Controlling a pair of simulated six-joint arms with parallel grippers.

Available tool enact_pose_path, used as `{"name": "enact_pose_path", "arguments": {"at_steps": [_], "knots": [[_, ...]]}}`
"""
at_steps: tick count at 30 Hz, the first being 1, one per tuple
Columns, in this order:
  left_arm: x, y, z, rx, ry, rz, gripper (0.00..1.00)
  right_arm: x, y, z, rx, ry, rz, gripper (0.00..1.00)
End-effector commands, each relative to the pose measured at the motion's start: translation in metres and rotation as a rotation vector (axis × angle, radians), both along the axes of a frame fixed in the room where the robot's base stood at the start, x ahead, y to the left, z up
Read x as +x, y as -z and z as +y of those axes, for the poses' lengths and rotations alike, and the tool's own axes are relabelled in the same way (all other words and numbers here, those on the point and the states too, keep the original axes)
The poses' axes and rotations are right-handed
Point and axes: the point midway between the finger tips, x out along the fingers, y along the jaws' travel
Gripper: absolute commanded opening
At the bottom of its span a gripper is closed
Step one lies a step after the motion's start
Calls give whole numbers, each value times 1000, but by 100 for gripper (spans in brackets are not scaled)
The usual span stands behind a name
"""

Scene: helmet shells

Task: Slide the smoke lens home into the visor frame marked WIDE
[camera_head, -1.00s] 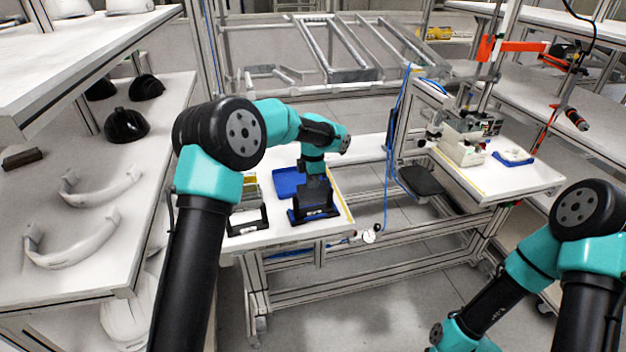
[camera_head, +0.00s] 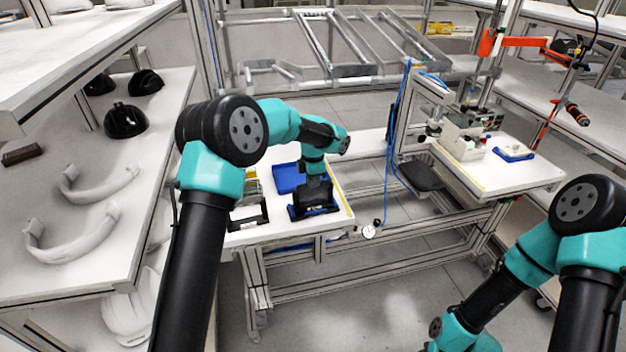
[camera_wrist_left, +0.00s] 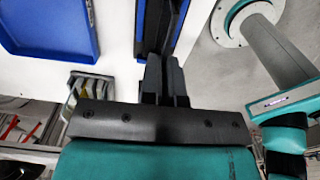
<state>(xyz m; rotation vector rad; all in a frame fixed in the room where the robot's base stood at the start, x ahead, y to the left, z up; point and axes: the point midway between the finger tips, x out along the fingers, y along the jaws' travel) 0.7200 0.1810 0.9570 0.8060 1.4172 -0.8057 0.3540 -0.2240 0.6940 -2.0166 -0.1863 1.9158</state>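My left gripper (camera_head: 315,183) is over the right one of two black visor frames on the white bench. That right frame (camera_head: 303,213) stands upright on a blue base. A dark panel, apparently the smoke lens (camera_head: 318,193), hangs below the gripper at this frame. In the left wrist view the two fingers (camera_wrist_left: 165,82) are close together on a thin dark edge, lined up with the blue-edged frame (camera_wrist_left: 185,30). The lens's lower edge and its seating are hidden. The other black frame (camera_head: 250,224) stands to the left. No WIDE marking is legible. My right gripper is out of view.
A blue tray (camera_head: 287,179) lies behind the right frame. A rack of panels (camera_wrist_left: 86,88), with yellow showing in the head view (camera_head: 251,174), stands beside it. Helmet shells (camera_head: 126,121) sit on the left shelf.

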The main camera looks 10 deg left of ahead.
Motion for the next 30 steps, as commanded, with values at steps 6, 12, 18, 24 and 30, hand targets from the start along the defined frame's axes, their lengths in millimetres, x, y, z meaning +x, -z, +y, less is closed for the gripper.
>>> {"name": "enact_pose_path", "arguments": {"at_steps": [6, 12, 18, 24, 30], "knots": [[0, 4, 0, 0, 0, 0, 0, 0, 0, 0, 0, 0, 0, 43], [0, 7, 0, 0, 0, 0, 5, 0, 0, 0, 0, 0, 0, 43], [0, 7, 0, 0, 0, 0, 24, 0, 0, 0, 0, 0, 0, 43], [0, 7, 0, 0, 0, 0, 33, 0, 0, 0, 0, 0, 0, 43], [0, 5, 0, 1, 0, -1, 33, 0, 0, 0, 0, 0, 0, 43]]}}
